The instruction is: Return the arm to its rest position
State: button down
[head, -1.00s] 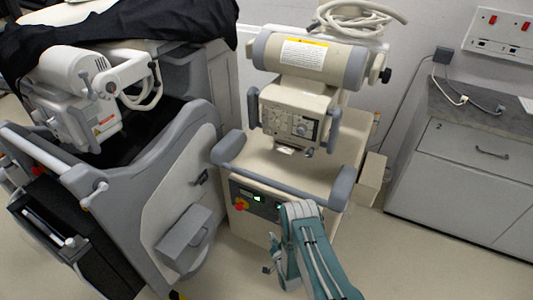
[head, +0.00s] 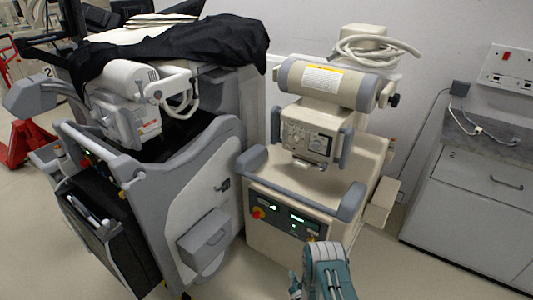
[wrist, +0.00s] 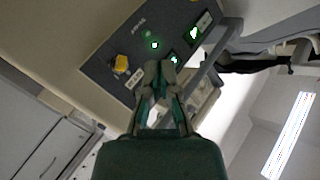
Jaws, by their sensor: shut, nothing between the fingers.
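My teal and grey arm (head: 327,272) shows at the bottom of the head view, in front of the beige cart (head: 290,180). It looks folded there, and I cannot clearly make out the fingers in that view. In the wrist view, my gripper (wrist: 158,68) is shut and empty. Its fingertips lie in front of the cart's dark control panel (wrist: 120,62) with green lights and a yellow knob. I cannot tell how far the fingers are from the panel.
A grey cart (head: 190,175) partly covered by a black cloth (head: 190,45) stands close on the left. A grey cabinet (head: 470,200) stands at the right by the wall. Bare floor (head: 390,270) shows between the beige cart and the cabinet.

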jog(key=w+d+r+n+g+h, duration=0.1)
jog(key=w+r, duration=0.4)
jog(key=r, duration=0.4)
jog(key=w+d+r+n+g, duration=0.1)
jog(key=w+r, duration=0.3)
jog(key=r, duration=0.6)
jog(key=s+d+r+g+h, duration=0.1)
jog(key=s+r, duration=0.1)
jog(key=r, duration=0.8)
jog(key=s+d+r+g+h, duration=0.1)
jog(key=s+r+g, duration=0.1)
jog(key=r, duration=0.7)
jog(key=s+d+r+n+g, duration=0.1)
jog(key=s+r+n+g, duration=0.1)
jog(key=s+r, duration=1.25)
jog(key=s+r+n+g, duration=0.1)
jog(key=s+r+g, duration=0.1)
jog(key=s, duration=2.1)
jog(key=shift+d+r+g, duration=0.3)
jog(key=shift+r+g, duration=0.05)
jog(key=shift+g, duration=0.35)
